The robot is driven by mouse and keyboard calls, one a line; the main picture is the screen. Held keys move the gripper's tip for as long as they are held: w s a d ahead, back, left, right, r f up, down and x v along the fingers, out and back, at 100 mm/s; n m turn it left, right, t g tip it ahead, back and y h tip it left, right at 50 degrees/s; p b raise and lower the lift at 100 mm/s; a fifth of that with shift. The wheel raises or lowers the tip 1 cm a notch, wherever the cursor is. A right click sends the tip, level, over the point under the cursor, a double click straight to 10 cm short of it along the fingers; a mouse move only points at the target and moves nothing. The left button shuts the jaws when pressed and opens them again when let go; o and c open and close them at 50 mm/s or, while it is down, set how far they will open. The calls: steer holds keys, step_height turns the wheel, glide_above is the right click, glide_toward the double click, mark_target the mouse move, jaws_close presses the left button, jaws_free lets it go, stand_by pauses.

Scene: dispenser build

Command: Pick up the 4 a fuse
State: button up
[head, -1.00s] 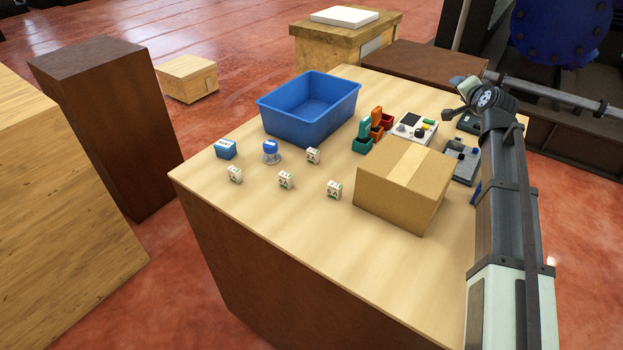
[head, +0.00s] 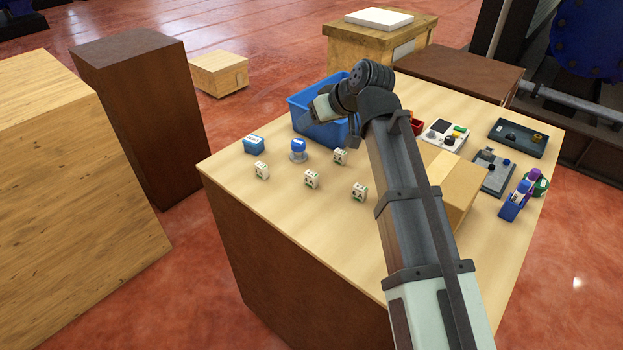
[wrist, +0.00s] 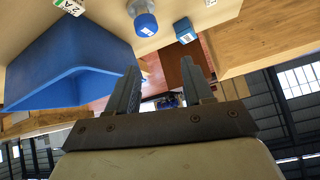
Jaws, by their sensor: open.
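Several small white blocks with dark and green print, which look like the fuses, stand on the table: a left one (head: 261,170), a middle one (head: 311,179), a rear one (head: 340,156) and a right one (head: 359,191). Their ratings are too small to read in the head view, so I cannot tell which is the 4 A fuse. One block, seemingly marked 2 A (wrist: 70,6), shows at the top of the wrist view. My gripper (wrist: 160,65) is open and empty, above the table near the blue bin. In the head view my arm partly hides its fingers.
The blue bin (head: 300,112) stands behind the blocks, partly hidden by my arm. A blue-capped jar (head: 298,150) and small blue box (head: 254,144) stand at left. A cardboard box (head: 462,190) and devices are at right. The table's front left is clear.

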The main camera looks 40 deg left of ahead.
mark_target(309, 172)
steer(key=s+d+n+g+h, duration=0.1)
steer(key=s+d+n+h, duration=0.3)
steer(key=d, duration=0.3)
steer(key=shift+w+x, duration=0.2)
steer(key=shift+x, duration=6.85)
steer(key=shift+c, duration=0.4)
jaws_close()
